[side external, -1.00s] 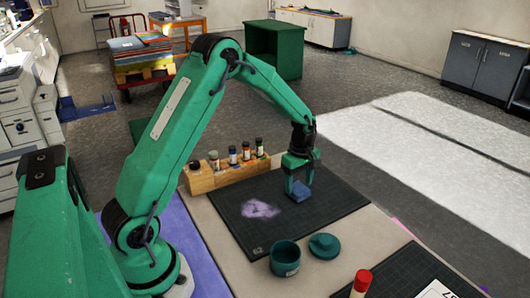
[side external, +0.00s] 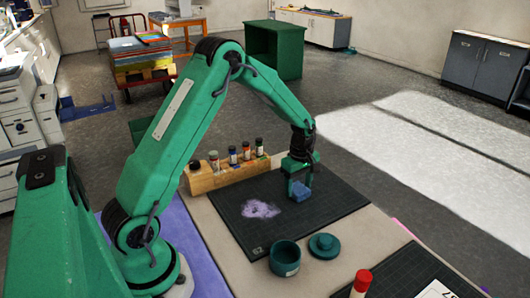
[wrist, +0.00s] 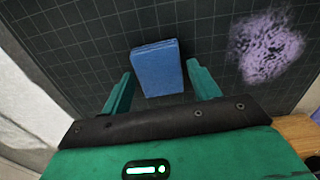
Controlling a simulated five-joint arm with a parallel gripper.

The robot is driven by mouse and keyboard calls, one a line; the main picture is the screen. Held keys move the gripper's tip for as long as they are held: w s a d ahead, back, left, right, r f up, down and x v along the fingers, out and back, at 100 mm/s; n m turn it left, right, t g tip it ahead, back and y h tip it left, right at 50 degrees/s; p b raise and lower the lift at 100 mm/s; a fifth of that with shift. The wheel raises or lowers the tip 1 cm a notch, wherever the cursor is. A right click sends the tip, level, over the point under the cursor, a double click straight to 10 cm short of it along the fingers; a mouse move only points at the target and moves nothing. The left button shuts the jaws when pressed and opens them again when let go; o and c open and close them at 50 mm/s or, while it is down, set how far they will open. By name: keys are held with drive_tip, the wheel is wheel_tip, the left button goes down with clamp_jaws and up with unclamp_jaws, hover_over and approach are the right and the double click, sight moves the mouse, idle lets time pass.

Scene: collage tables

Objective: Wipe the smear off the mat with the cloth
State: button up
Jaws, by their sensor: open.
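The cloth is a folded blue block (side external: 300,191) on the dark gridded mat (side external: 325,203). My gripper (side external: 299,180) is open and low over it. In the wrist view the cloth (wrist: 157,68) lies between and just beyond the fingertips of my gripper (wrist: 160,80), with a gap on each side. The pale purple smear (side external: 260,209) is on the mat, to the left of the cloth in the side view. In the wrist view the smear (wrist: 266,45) is to the right of the cloth.
A wooden rack (side external: 226,175) with several small bottles stands behind the mat. A teal pot (side external: 285,261) and its lid (side external: 323,246) are at the mat's front edge. A red-capped tube (side external: 362,282) stands at the front right. The mat between cloth and smear is clear.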

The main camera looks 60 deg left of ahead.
sight(298, 189)
drive_tip(key=c, duration=0.6)
drive_tip(key=shift+r, duration=0.15)
drive_tip(key=shift+r, duration=2.35)
